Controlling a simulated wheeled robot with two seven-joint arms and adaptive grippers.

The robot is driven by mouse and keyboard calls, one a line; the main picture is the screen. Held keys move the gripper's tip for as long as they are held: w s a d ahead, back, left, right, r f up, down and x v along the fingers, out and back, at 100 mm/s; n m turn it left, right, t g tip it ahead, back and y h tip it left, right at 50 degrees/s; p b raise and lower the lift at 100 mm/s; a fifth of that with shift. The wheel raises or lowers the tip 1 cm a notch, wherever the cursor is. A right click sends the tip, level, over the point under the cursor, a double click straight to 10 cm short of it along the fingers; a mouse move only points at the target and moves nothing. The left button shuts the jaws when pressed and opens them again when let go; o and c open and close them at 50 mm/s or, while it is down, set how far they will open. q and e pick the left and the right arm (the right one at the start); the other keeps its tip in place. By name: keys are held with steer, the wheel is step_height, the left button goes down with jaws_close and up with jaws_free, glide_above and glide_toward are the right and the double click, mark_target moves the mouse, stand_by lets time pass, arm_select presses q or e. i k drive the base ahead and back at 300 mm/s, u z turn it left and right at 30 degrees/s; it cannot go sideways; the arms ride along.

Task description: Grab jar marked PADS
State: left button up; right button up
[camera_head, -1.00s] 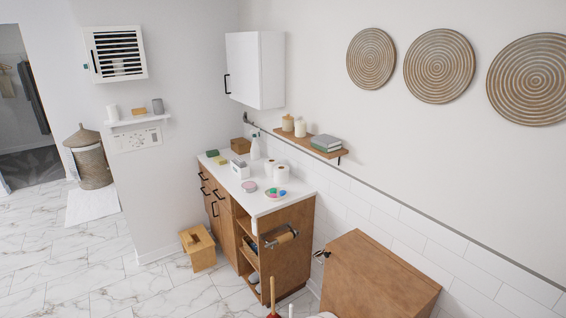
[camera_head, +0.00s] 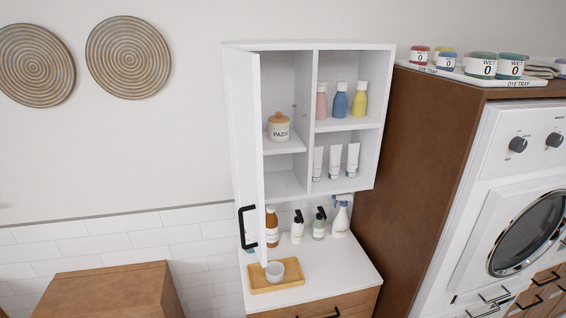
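The jar marked PADS (camera_head: 279,128) is a small white jar with a tan wooden lid and knob. It stands upright on a middle shelf in the left compartment of the white wall cabinet (camera_head: 308,47). The cabinet's left door (camera_head: 247,150) stands open toward me, with a black handle (camera_head: 247,227) low on it. The jar is visible past the door's edge. Neither of my grippers is in view.
Bottles (camera_head: 340,100) and tubes (camera_head: 335,162) fill the right compartment. Below are a white counter (camera_head: 330,272) with pump bottles and a wooden tray (camera_head: 265,288) holding a cup. A tall brown cabinet (camera_head: 408,180) with a washer stands right; a wooden box-like unit (camera_head: 105,288) stands left.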

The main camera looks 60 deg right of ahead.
mark_target(278, 133)
steer(key=z, duration=1.65)
